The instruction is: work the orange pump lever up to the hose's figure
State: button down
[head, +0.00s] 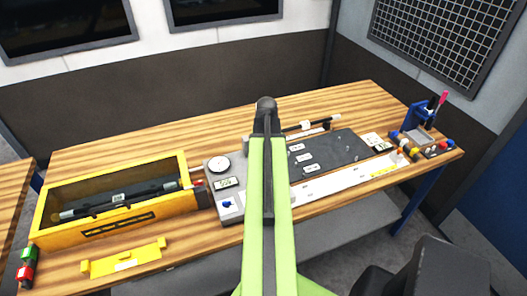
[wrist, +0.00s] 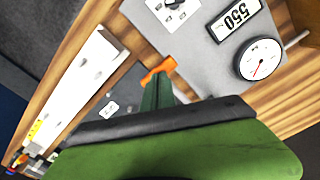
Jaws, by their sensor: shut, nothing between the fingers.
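In the wrist view the orange lever (wrist: 158,70) shows as a short orange piece at the edge of the grey pump panel (wrist: 205,40). My gripper (wrist: 155,90) is shut and its dark green fingertips are right beside the orange piece; whether they touch I cannot tell. The panel carries a display (wrist: 233,15) that seems to read 550 and a round white dial (wrist: 260,58) with a red needle. In the head view my arm hides the lever and my gripper. The dial (head: 219,163) and display (head: 226,183) show left of the arm.
A yellow box (head: 110,228) on the left holds a long dark item with a label (head: 118,197), too small to read. A yellow bar (head: 125,258) lies before it. Right of my arm are a dark mat (head: 340,150), a white strip (head: 345,178) and a blue holder (head: 418,115).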

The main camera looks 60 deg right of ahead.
jog(key=shift+f, duration=0.35)
jog(key=shift+r, duration=0.2)
notch_tip(320, 180, up, 9)
jog(key=p, duration=0.9)
jog(key=shift+r, duration=0.2)
